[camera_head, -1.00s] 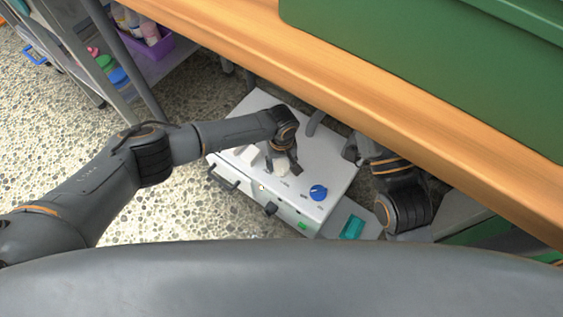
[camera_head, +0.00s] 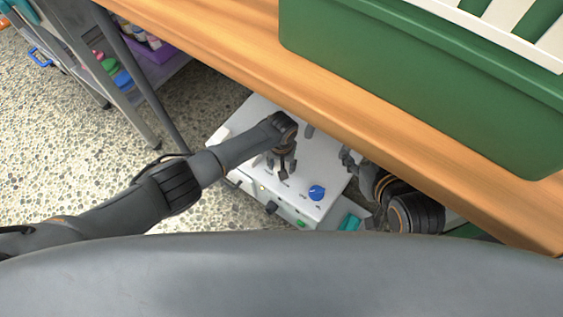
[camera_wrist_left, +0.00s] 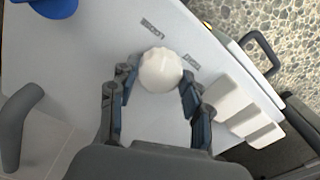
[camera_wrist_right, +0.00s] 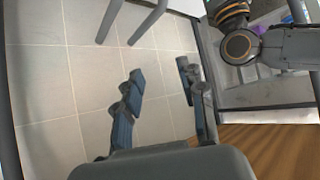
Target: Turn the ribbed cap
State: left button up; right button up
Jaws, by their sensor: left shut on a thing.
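The white ribbed cap (camera_wrist_left: 160,70) sits on top of a white box-shaped machine (camera_head: 334,181). In the left wrist view the cap lies between the fingertips of my left gripper (camera_wrist_left: 155,85), which is shut on it. In the head view my left gripper (camera_head: 281,168) points down onto the machine's top and hides most of the cap. My right gripper (camera_head: 348,158) is beside the machine, by the table edge. In the right wrist view its fingers (camera_wrist_right: 160,78) stand apart with only tiled floor between them.
A blue knob (camera_head: 316,192) is near the machine's front edge; a stepped white block (camera_wrist_left: 240,110) is beside the cap. The wooden table edge (camera_head: 215,45) passes close by, bearing a green crate (camera_head: 420,90). A metal shelf unit stands at left.

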pick_arm(q)
jog(key=shift+s+m, duration=0.1)
jog(key=shift+m, duration=0.8)
jog(key=m, duration=0.4)
jog(key=shift+m+p, duration=0.3)
jog(key=m, duration=0.2)
jog(key=shift+m, duration=0.4)
jog(key=m, duration=0.3)
jog(key=shift+f, duration=0.1)
jog(key=shift+m, duration=1.6)
pick_arm(e)
jog(key=shift+s+d+f+g+h, duration=0.1)
jog(key=shift+s+d+f+g, duration=0.15)
jog(key=shift+s+f+g, duration=0.35)
jog(key=shift+s+d+f+g+h, duration=0.1)
jog(key=shift+s+d+f+g, duration=0.15)
jog(key=shift+s, duration=0.5)
jog(key=shift+s+d+f+g+h, duration=0.1)
jog(key=shift+s+d+f+g, duration=0.15)
jog(key=shift+s+f+g, duration=0.35)
jog(key=shift+s+r, duration=0.1)
jog(key=shift+r, duration=0.05)
pick_arm(q)
jog(key=o, duration=1.2)
jog(key=shift+c, duration=0.2)
